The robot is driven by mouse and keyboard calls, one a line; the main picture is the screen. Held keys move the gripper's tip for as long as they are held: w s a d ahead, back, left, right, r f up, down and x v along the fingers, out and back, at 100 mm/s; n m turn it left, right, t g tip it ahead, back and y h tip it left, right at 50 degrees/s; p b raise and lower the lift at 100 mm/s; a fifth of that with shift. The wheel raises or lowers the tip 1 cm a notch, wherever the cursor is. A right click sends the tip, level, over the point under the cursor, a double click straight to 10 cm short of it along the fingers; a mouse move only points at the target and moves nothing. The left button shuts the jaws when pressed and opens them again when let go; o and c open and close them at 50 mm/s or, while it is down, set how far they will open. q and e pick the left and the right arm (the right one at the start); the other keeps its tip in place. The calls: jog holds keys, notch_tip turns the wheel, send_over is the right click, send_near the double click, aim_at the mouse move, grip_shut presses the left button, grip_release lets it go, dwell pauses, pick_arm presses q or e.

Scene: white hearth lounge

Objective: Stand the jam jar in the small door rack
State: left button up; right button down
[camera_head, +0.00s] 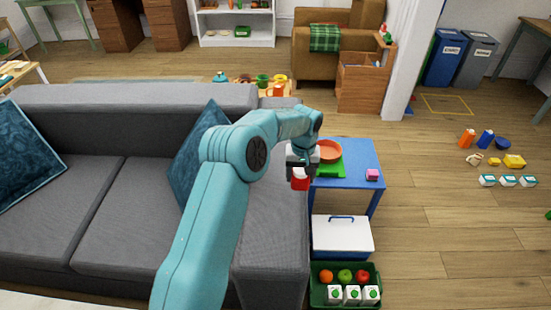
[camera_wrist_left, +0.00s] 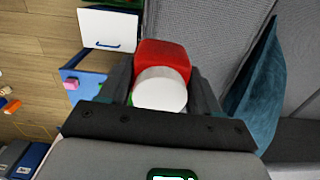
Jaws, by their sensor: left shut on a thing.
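My left gripper (camera_head: 301,166) is shut on a red jar with a white lid, the jam jar (camera_head: 300,183), held up in front of the blue side table's left edge. In the left wrist view the jam jar (camera_wrist_left: 163,53) sits between the two dark fingers, its white lid towards the camera. The fingers touch or nearly cover its sides. I cannot make out a small door rack in either view. My right gripper is in neither view.
A blue side table (camera_head: 352,178) bears an orange bowl (camera_head: 328,152), a green thing and a pink block (camera_head: 372,175). Below are a white-lidded cooler (camera_head: 342,238) and a green crate (camera_head: 317,298) of fruit and cartons.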

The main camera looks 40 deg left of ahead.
pick_arm(q)
jog(key=a+r+n, duration=0.1)
jog(key=a, duration=0.1)
jog(key=w+a+r+n, duration=0.1)
jog(key=a+r, duration=0.1)
jog(key=a+r+n, duration=0.1)
jog(key=a+r, duration=0.1)
jog(key=shift+w+a+r, duration=0.1)
jog(key=shift+w+a, duration=0.05)
jog(key=shift+a, duration=0.1)
jog(key=s+a+r+n, duration=0.2)
jog(key=a+r, duration=0.2)
jog(key=r, duration=0.1)
notch_tip(320, 180, down, 20)
jog(key=b, duration=0.5)
jog(key=shift+w+b, duration=0.15)
jog(key=shift+b, duration=0.15)
